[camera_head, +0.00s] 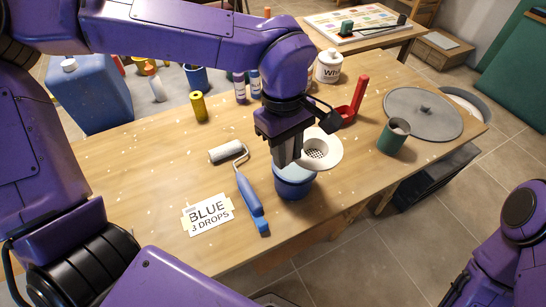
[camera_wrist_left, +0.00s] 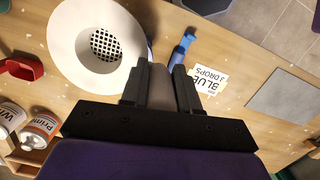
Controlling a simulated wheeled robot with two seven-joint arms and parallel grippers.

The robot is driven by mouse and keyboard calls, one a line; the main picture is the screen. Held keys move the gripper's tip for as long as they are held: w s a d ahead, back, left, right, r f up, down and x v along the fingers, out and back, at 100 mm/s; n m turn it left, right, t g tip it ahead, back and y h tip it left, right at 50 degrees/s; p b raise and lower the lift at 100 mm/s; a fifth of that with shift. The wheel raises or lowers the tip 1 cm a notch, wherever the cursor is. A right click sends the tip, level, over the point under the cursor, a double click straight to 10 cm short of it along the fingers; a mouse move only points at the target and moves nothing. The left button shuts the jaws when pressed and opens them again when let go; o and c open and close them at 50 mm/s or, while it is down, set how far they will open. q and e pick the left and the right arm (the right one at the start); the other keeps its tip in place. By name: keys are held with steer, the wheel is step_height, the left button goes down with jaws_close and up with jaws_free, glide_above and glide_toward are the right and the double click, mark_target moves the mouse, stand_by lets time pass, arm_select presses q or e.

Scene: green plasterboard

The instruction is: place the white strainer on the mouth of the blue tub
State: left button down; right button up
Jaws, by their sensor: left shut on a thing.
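The white strainer (camera_head: 330,148) has a wide pale rim and a dark perforated middle. It also shows in the left wrist view (camera_wrist_left: 72,45). My left gripper (camera_head: 287,158) is shut on the strainer's edge, and the fingers also show in the left wrist view (camera_wrist_left: 160,88). The blue tub (camera_head: 293,187) stands upright at the table's front edge. The strainer is over the back right of its mouth, with part of the mouth showing; I cannot tell whether they touch. My right gripper is out of view.
A blue-handled roller (camera_head: 250,200) and a "BLUE 3 DROPS" card (camera_head: 208,214) lie left of the tub. A green cup (camera_head: 393,136), a grey lid (camera_head: 423,114) and a red-handled thing (camera_head: 353,100) are to the right. A yellow can (camera_head: 199,107) stands behind.

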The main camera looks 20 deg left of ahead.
arm_select(q)
steer(key=w+a+f, duration=0.1)
steer(key=a+f, duration=0.3)
steer(key=f, duration=0.5)
steer(key=shift+p, duration=0.4)
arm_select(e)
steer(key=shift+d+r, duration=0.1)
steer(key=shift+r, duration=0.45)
arm_select(q)
steer(key=c, duration=0.8)
jaws_free()
steer(key=shift+w+f, duration=0.1)
steer(key=shift+w, duration=0.1)
steer(key=shift+c, duration=0.2)
steer(key=shift+s, duration=0.1)
step_height(320, 180, up, 12)
steer(key=w+a, duration=0.1)
steer(key=shift+a, duration=0.2)
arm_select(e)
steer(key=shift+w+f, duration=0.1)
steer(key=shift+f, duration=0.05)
